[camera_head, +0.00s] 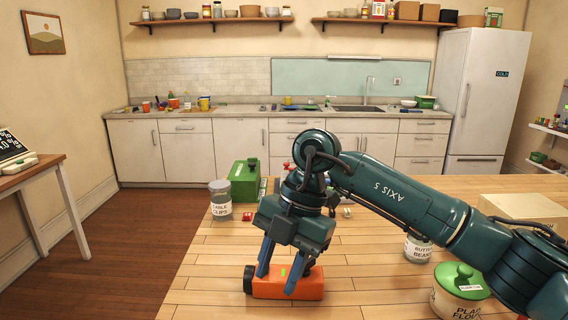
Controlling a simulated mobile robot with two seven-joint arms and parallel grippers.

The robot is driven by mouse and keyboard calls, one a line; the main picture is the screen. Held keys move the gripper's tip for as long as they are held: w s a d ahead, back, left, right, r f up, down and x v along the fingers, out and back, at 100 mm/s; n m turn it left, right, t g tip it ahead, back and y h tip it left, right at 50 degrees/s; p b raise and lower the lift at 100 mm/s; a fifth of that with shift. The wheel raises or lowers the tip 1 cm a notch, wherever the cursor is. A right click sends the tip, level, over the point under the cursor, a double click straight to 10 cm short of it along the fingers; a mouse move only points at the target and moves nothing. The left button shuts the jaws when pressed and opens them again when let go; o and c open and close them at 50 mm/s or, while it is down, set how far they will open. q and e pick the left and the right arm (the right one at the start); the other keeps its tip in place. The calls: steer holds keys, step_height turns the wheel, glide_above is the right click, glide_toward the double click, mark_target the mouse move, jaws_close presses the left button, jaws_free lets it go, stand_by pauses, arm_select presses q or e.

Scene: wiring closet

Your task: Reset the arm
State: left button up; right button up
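My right arm reaches in from the right across the wooden table (390,292). Its gripper (277,282) points down over an orange object (312,287) with a black round end, near the front of the table. The two blue fingers are spread apart, with a gap between them through which the orange body and a small green mark show. Whether the fingers touch the orange object cannot be told. My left gripper is not in view.
A labelled grey jar (220,203) and a green box (245,182) stand at the table's left back. A white pot with a green lid (461,282), a jar (417,250) and a pale box (523,209) stand on the right. The table's front middle is fairly clear.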

steer(key=s+a+n+g+y, duration=0.2)
steer(key=s+a+g+y, duration=0.3)
steer(key=s+a+y, duration=0.6)
steer(key=w+d+f+m+t, duration=0.5)
steer(key=d+m+t, duration=0.1)
steer(key=m+t, duration=0.55)
steer(key=w+d+f+m+t, duration=0.5)
steer(key=d+m+t, duration=0.2)
steer(key=m+t, duration=0.5)
steer(key=s+d+f+m+g+h, duration=0.2)
steer(key=s+d+f+h, duration=0.3)
steer(key=f, duration=0.7)
steer(key=s+d+f+m+g+h, duration=0.3)
steer(key=s+d+f+h, duration=0.3)
steer(key=s+d+f, duration=0.2)
step_height(320, 180, down, 4)
steer(key=shift+s+d+f+g, duration=0.1)
steer(key=shift+s+d+g, duration=0.3)
steer(key=shift+s, duration=0.75)
